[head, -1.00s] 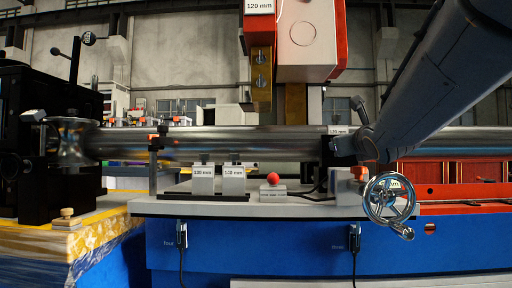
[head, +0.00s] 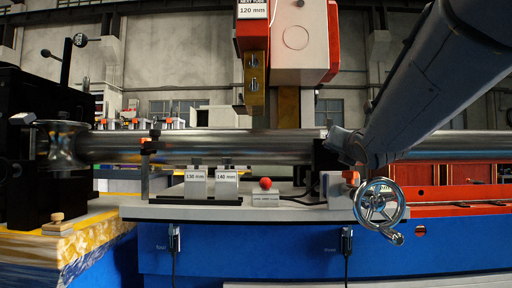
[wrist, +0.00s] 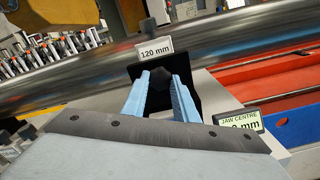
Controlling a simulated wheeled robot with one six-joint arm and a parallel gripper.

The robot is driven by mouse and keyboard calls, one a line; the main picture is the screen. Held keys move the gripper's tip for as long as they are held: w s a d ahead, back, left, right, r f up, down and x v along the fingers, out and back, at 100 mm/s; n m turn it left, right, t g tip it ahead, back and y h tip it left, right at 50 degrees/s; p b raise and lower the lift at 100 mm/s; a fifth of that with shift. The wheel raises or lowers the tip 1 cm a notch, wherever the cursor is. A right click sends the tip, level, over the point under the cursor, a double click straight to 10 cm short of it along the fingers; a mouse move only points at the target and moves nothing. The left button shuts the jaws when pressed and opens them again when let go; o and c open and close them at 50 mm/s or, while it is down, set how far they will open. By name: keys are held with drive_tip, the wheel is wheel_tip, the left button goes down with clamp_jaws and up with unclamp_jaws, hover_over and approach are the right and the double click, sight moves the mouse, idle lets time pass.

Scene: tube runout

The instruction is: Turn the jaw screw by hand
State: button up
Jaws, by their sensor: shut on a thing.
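In the wrist view my gripper (wrist: 160,82) has its two light blue fingers on either side of a dark hexagonal screw head (wrist: 159,75), shut on it. The screw head sits at the front of a black jaw block (wrist: 133,72) with a 120 mm label (wrist: 155,49) on top. A small display (wrist: 242,122) reads JAW CENTRE, its number partly hidden by my gripper. In the head view my gripper (head: 336,146) is at the black jaw block (head: 322,160), and my arm's end hides the screw.
A long steel tube (head: 230,147) runs across behind the jaw. A chrome handwheel (head: 380,204) stands below right. Blocks marked 130 mm (head: 196,184) and 140 mm (head: 228,185) and a red button (head: 265,183) are left of the jaw. A sign (head: 253,9) overhead reads NEXT TUBE 120 mm.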

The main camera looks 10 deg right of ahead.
drive_tip(key=o, duration=0.5)
drive_tip(key=shift+m, duration=0.5)
drive_tip(key=o, duration=0.4)
drive_tip(key=shift+s, duration=0.1)
drive_tip(key=p+v, duration=0.2)
drive_tip(key=v, duration=0.1)
drive_tip(key=shift+r+p, duration=0.15)
drive_tip(key=shift+p, duration=0.2)
drive_tip(key=p+v, duration=0.3)
drive_tip(key=p, duration=0.2)
drive_tip(key=shift+a, duration=0.1)
